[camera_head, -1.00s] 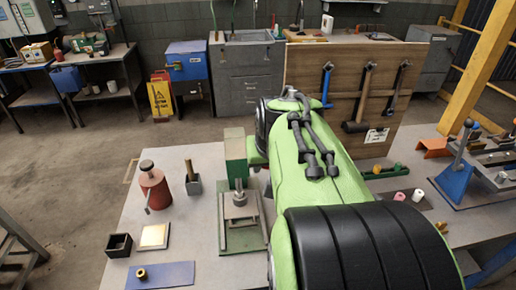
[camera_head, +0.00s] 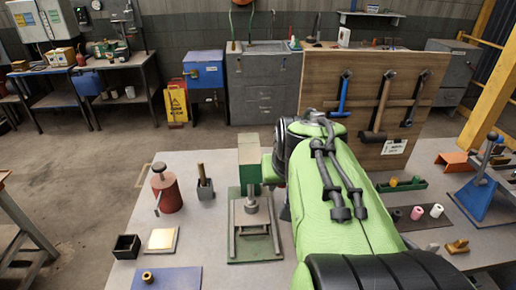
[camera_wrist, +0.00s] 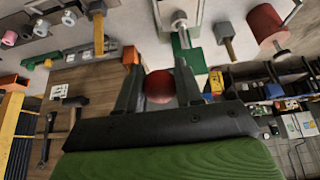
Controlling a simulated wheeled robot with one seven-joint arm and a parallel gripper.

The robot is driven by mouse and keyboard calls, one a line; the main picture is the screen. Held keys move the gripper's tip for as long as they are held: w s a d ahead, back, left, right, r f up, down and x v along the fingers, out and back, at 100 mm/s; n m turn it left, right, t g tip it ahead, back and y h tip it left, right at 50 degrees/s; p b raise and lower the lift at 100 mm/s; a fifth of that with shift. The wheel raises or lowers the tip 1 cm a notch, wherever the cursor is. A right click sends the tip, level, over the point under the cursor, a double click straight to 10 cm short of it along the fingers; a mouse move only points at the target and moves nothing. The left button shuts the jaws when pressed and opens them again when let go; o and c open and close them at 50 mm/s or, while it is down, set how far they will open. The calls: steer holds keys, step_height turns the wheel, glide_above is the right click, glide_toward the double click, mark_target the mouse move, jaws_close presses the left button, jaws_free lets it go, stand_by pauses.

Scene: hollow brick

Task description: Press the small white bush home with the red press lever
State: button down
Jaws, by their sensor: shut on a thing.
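A green press (camera_head: 250,177) stands on the table in the head view, with its steel ram over a grey fixture on a green base plate (camera_head: 262,247). In the wrist view, my gripper (camera_wrist: 158,84) is shut on a red ball knob (camera_wrist: 159,88), which appears to be the press lever's end. My arm hides the lever and gripper in the head view. The press ram (camera_wrist: 180,24) shows above the fingers in the wrist view. A white bush (camera_head: 437,210) stands on a dark mat at the right. I cannot tell whether another bush sits under the ram.
A pink bush (camera_head: 416,212) stands beside the white one. A red cylinder with a black top (camera_head: 168,192), a black box (camera_head: 126,247) and a blue sheet (camera_head: 167,280) with a brass bush lie left. A blue lever tool (camera_head: 478,195) stands at the right.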

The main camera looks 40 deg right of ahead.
steer(key=shift+s+a+f+b, duration=0.3)
steer(key=shift+f+b, duration=0.25)
steer(key=shift+f, duration=0.15)
steer(key=shift+s+a+f+b, duration=0.15)
steer(key=shift+s+f+b, duration=0.15)
steer(key=shift+f+b, duration=0.3)
steer(key=shift+f, duration=0.15)
steer(key=shift+s+a+f+b, duration=0.15)
steer(key=shift+s+f+b, duration=0.1)
steer(key=shift+f+b, duration=0.65)
steer(key=shift+s+a+f+b, duration=0.15)
steer(key=shift+s+f+b, duration=0.05)
steer(key=shift+f+b, duration=0.6)
steer(key=shift+s+a+f+b, duration=0.15)
steer(key=shift+s+f+b, duration=0.1)
steer(key=shift+f+b, duration=0.65)
steer(key=shift+s+a+f+b, duration=0.1)
steer(key=shift+s+f+b, duration=0.05)
steer(key=shift+f+b, duration=2.05)
steer(key=c, duration=0.6)
jaws_free()
steer(key=shift+p, duration=0.3)
steer(key=shift+o, duration=0.2)
steer(key=shift+r, duration=0.1)
